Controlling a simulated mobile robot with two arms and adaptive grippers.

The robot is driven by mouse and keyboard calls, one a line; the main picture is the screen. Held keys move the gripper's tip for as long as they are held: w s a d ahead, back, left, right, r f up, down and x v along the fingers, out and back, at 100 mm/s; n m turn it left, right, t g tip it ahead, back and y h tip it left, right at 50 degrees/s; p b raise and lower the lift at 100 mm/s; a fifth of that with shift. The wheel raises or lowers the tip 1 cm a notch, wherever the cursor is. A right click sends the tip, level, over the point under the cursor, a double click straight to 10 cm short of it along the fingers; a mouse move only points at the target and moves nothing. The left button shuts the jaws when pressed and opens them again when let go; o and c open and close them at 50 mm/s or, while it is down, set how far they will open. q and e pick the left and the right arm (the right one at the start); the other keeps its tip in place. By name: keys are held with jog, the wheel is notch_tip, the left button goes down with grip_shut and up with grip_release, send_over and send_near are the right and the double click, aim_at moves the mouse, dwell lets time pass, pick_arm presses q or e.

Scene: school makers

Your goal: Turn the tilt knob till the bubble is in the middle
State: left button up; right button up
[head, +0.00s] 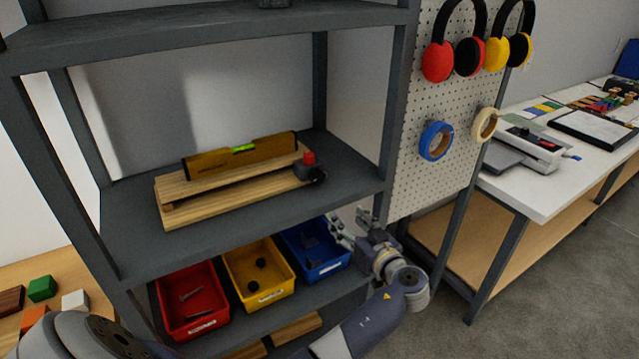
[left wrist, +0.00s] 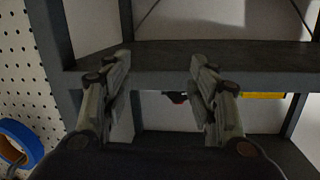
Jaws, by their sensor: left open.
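The yellow-brown spirit level (head: 215,161) lies on a wooden tilting stand (head: 200,207) on the middle shelf. Its green vial (head: 243,149) is too small to show where the bubble is. The tilt knob (head: 308,158), red with a black part beside it, is at the stand's right end. My left gripper (head: 350,222) is open and empty, in front of the shelf's right side, below and right of the knob and apart from it.
The middle shelf's board (head: 345,180) and right post (head: 393,110) are close to my left gripper. Red (head: 190,322), yellow (head: 262,294) and blue (head: 330,270) bins stand below. A pegboard (head: 425,190) with tape rolls and ear defenders is on the right.

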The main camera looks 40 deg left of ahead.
aim_at(319, 178)
pick_arm(q)
notch_tip(319, 178, up, 7)
jog(key=s+a+n+g+y, duration=0.1)
jog(key=n+y, duration=0.1)
jog(key=n, duration=0.2)
jog(key=p+x, duration=0.3)
jog(key=x, duration=0.6)
jog(key=shift+a+r, duration=0.1)
jog(key=shift+a, duration=0.15)
jog(key=shift+w+a, duration=0.1)
jog(key=shift+a, duration=0.3)
jog(key=c, duration=1)
jog(key=shift+f, duration=0.2)
jog(key=shift+c, duration=0.2)
pick_arm(e)
jog(key=r, duration=0.1)
jog(key=w+r, duration=0.1)
jog(key=shift+w+a+r, duration=0.2)
jog(key=shift+w+r, duration=0.1)
jog(key=shift+r, duration=0.05)
